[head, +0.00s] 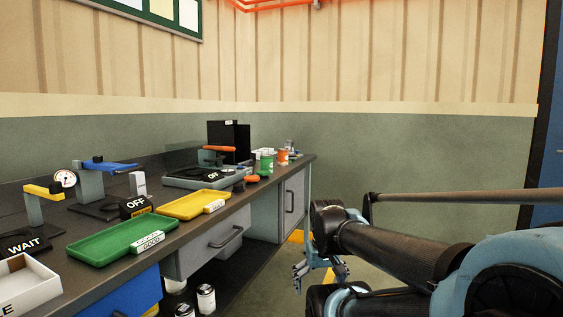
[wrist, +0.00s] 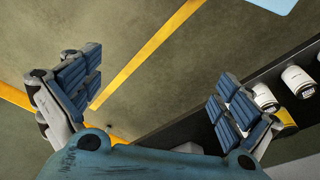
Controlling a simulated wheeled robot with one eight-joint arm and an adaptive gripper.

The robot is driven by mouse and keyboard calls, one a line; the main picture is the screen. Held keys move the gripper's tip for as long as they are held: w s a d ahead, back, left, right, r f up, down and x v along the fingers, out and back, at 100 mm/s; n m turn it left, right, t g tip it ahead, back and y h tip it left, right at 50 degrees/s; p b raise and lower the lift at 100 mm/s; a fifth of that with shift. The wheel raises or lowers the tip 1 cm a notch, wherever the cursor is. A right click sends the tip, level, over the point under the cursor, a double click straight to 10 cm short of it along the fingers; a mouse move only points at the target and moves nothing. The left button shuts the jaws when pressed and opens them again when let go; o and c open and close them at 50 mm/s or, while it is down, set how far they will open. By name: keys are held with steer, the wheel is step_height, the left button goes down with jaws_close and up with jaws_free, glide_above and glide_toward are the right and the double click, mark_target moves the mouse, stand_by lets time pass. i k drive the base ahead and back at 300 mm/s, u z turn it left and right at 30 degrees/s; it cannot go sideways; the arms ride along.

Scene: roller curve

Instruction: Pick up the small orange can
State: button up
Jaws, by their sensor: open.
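The small orange can (head: 283,157) stands upright on the far end of the workbench, right of a green can (head: 266,163), in the head view. It does not show in the wrist view. My gripper (head: 320,270) hangs low over the floor, right of the bench and below the height of its top.
The workbench (head: 165,218) runs along the left with a green tray (head: 110,238), a yellow tray (head: 192,204) and a black box (head: 229,140). White cans (head: 206,298) stand on its lower shelf, also in the wrist view (wrist: 297,80). Floor right of the bench is clear.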

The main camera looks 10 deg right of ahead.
mark_target(283, 153)
steer(key=i, duration=0.85)
steer(key=z, duration=0.35)
steer(key=i, duration=1.55)
steer(key=z, duration=0.3)
